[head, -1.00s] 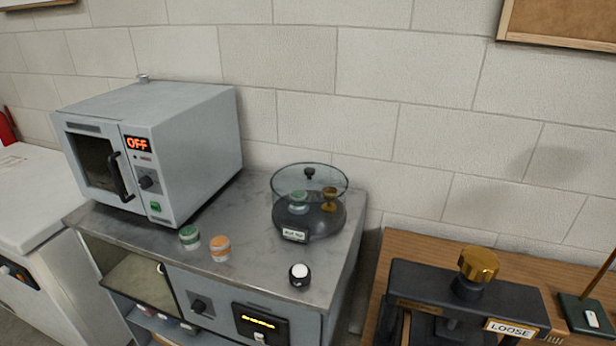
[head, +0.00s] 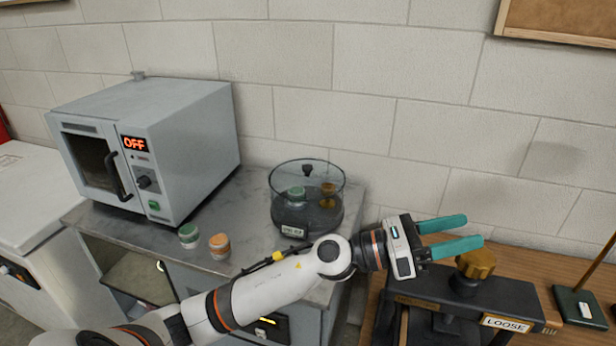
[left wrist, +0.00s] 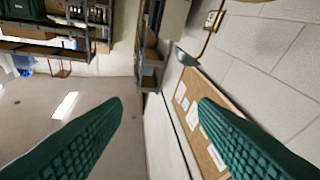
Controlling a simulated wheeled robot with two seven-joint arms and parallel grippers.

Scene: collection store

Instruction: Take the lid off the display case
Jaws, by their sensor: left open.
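The display case (head: 286,216) is a round clear case with a dark base and a small label, standing on the grey counter. Its clear lid (head: 331,176) is on it, with a dark knob (head: 308,170) at the top centre. A green-banded jar (head: 296,194) and a small brass cup (head: 328,189) show inside. My left gripper (head: 474,233) is open and empty, to the right of the case and above the black press, pointing right. In the left wrist view its green fingers (left wrist: 160,105) are spread apart with nothing between them. My right gripper is not in view.
A grey oven (head: 150,150) reading OFF stands left of the case. A green-topped jar (head: 189,236) and an orange-topped jar (head: 219,246) sit on the counter (head: 255,205) in front. A black press with a brass knob (head: 475,263) and a LOOSE label stands on the wooden table.

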